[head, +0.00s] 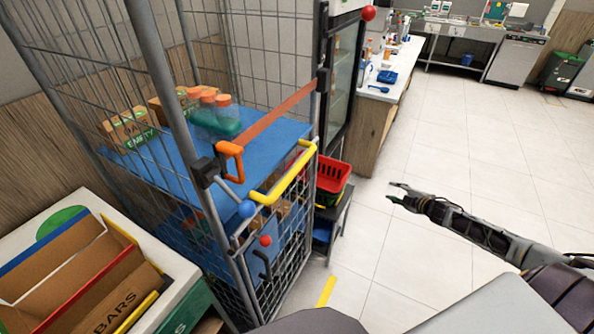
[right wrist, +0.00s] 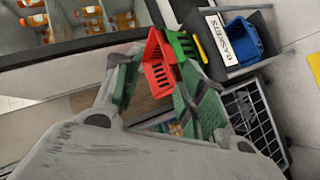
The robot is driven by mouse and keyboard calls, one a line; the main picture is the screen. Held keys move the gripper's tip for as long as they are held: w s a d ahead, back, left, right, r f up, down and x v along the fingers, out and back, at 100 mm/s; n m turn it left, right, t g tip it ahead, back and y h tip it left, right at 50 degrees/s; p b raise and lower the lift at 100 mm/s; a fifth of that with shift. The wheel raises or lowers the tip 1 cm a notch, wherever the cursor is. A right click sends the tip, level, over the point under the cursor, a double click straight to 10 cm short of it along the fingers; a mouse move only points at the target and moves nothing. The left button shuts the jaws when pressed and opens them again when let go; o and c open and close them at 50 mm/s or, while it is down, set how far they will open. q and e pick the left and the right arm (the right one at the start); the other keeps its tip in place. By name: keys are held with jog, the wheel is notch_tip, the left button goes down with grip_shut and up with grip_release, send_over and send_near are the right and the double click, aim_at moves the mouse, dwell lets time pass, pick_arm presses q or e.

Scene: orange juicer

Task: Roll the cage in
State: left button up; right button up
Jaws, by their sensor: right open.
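The roll cage (head: 183,90) stands at the left in the head view, a tall wire frame on the floor. It has a blue shelf (head: 160,165), a yellow handle (head: 285,180), an orange handle (head: 230,160) and an orange strap (head: 283,113) across its front. Several bottles (head: 222,115) with orange caps and cartons (head: 128,127) sit on the shelf. My right gripper (head: 394,193) is open and empty, to the right of the cage and apart from it. Its fingers also show in the right wrist view (right wrist: 170,95). My left gripper is not in view.
Red and green baskets (head: 331,174) stand on a dark stand just beyond the cage. A glass-door fridge (head: 343,75) and a counter (head: 385,95) are behind. A box marked BARS (head: 110,300) is at the lower left. The tiled floor at the right is clear.

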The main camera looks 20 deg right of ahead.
jog(key=w+a+r+n+t+y, duration=0.1)
jog(key=w+a+r+n+y, duration=0.25)
jog(key=a+r, duration=0.4)
jog(key=n+g+y, duration=0.5)
jog(key=n+y, duration=0.9)
send_near(294, 171)
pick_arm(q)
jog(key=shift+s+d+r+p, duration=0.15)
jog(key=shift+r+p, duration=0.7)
pick_arm(e)
jog(key=shift+w+f+x, duration=0.15)
jog(key=shift+x, duration=1.45)
jog(key=shift+w+f+x, duration=0.15)
jog(key=shift+w+x, duration=0.05)
jog(key=shift+x, duration=1.45)
jog(key=shift+w+f+x, duration=0.15)
jog(key=shift+f+x, duration=0.05)
jog(key=shift+x, duration=1.4)
jog(key=shift+d, duration=0.1)
